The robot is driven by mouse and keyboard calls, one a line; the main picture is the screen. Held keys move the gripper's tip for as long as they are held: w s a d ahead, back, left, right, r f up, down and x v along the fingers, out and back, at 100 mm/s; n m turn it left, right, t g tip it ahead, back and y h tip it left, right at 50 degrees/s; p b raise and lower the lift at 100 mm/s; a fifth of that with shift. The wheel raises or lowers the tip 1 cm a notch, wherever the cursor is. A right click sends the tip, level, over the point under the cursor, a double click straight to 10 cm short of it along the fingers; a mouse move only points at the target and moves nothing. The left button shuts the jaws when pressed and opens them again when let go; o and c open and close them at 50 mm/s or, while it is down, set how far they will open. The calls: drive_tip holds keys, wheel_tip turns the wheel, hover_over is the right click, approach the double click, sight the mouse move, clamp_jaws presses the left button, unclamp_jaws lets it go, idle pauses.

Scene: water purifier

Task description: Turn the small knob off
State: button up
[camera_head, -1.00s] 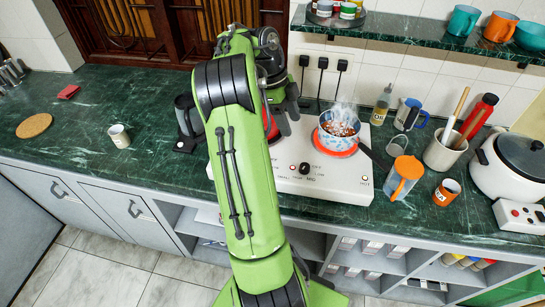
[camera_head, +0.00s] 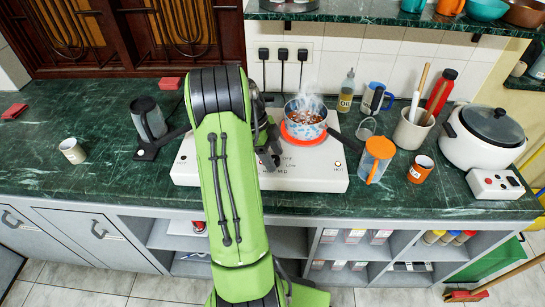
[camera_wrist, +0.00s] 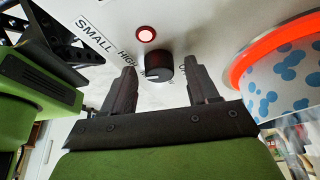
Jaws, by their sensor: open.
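The small knob (camera_wrist: 160,68) is a dark round knob on the white stove's panel, beside a "SMALL" label and a lit red lamp (camera_wrist: 146,35) in the wrist view. My gripper (camera_wrist: 158,80) is open, with one finger on each side of the knob and a visible gap to both. Whether the fingertips reach the panel cannot be told. In the head view the stove (camera_head: 315,172) stands on the green counter, and my arm hides its left part. My gripper (camera_head: 268,157) is low over its front there.
A steaming blue-spotted pot (camera_head: 296,119) sits on the glowing orange burner (camera_head: 303,139), close to the right of my gripper. An orange mug (camera_head: 375,160) and a rice cooker (camera_head: 487,140) stand to the right. A dark grey jug (camera_head: 148,118) stands left of the stove.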

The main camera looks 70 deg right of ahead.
drive_tip(key=c, duration=1)
